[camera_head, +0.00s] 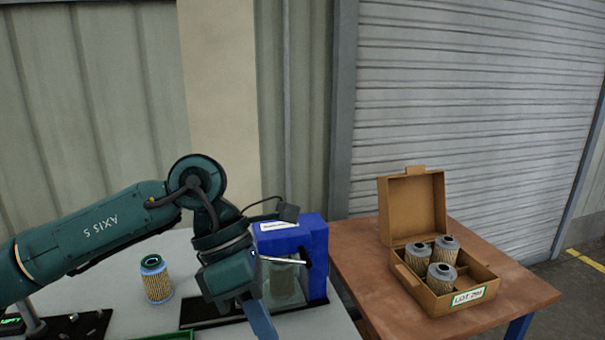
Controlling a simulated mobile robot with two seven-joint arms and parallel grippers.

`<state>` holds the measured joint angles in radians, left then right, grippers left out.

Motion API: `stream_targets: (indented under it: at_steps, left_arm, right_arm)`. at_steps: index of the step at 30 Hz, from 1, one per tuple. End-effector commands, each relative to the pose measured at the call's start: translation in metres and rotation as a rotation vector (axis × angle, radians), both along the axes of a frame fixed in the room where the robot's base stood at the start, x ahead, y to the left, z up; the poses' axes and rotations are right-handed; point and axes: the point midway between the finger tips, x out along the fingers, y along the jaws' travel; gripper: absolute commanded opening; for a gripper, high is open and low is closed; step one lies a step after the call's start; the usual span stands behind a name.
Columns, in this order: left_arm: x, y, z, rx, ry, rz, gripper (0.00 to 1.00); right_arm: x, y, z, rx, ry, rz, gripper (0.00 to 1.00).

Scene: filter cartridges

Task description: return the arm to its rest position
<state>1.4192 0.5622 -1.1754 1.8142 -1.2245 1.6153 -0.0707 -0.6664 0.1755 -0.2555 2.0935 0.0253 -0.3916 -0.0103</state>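My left arm comes in from the left, its elbow raised and its forearm pointing down over the light table. My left gripper (260,320) hangs near the bottom edge, in front of the blue machine. One blue-grey finger shows and its tip is at or beyond the picture's edge, so I cannot tell its opening or whether it holds anything. My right arm and gripper are not in view.
A filter cartridge (156,279) with a blue-green cap stands left of my gripper. The blue machine (314,256) stands on the light table (120,300). A brown table (352,262) at right bears an open cardboard box (412,205) with three grey-topped cartridges (442,278).

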Motion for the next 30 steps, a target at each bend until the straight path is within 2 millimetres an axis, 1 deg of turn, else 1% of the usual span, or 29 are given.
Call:
stream_targets:
  at_steps: [1,2,3,5,7,9,10,13,15,17,19,20,21,23,24,26,27,29,30]
  left_arm:
    - [-0.012,-0.016,-0.005,-0.085,0.071,-0.005,0.0]
    - [-0.019,-0.026,-0.006,-0.138,0.113,-0.002,0.0]
    - [-0.028,-0.039,-0.007,-0.215,0.175,0.007,0.0]
    - [-0.042,-0.059,-0.004,-0.341,0.281,0.028,0.0]
    - [-0.055,-0.08,0.005,-0.501,0.423,0.075,0.0]
    - [-0.061,-0.096,0.018,-0.662,0.576,0.147,0.0]
    - [-0.062,-0.1,0.023,-0.727,0.642,0.182,0.0]
    - [-0.054,-0.108,0.04,-0.935,0.864,0.331,0.0]
    - [-0.04,-0.106,0.047,-1.064,1.02,0.46,0.0]
    - [-0.025,-0.1,0.047,-1.164,1.155,0.586,0.0]
    - [-0.004,-0.088,0.039,-1.267,1.308,0.752,0.0]
    - [0.005,-0.082,0.033,-1.307,1.373,0.829,0.0]
    - [0.016,-0.072,0.021,-1.354,1.459,0.937,0.0]
    - [0.032,-0.055,-0.002,-1.41,1.584,1.11,0.0]
    - [0.04,-0.043,-0.021,-1.44,1.666,1.232,0.0]
    - [0.047,-0.023,-0.055,-1.471,1.782,1.426,0.0]
    - [0.049,-0.01,-0.081,-1.481,1.854,1.563,0.0]
    - [0.045,0.011,-0.123,-1.477,1.956,1.778,0.0]
    - [0.038,0.024,-0.15,1.464,-2.013,-1.914,0.0]
  right_arm:
    - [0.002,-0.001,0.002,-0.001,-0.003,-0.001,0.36]
    - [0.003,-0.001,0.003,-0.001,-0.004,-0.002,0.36]
    - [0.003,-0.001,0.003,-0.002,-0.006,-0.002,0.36]
    - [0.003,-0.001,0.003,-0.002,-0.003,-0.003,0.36]
    - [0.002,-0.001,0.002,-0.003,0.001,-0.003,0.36]
    - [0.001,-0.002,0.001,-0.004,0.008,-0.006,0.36]
    - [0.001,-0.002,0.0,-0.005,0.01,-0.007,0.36]
    - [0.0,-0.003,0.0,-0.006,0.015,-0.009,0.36]
    - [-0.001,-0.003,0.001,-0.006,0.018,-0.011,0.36]
    - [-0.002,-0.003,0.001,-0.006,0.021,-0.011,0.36]
    - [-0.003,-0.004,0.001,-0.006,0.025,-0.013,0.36]
    - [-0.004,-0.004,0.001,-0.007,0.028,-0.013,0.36]
    - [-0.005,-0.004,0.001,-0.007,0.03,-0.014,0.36]
    - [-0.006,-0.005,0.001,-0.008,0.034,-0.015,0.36]
    - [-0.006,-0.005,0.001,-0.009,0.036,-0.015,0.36]
    - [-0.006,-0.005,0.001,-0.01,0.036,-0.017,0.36]
    - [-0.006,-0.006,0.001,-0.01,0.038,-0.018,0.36]
    - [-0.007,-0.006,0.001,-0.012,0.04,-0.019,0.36]
    - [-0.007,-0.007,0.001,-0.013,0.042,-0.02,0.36]
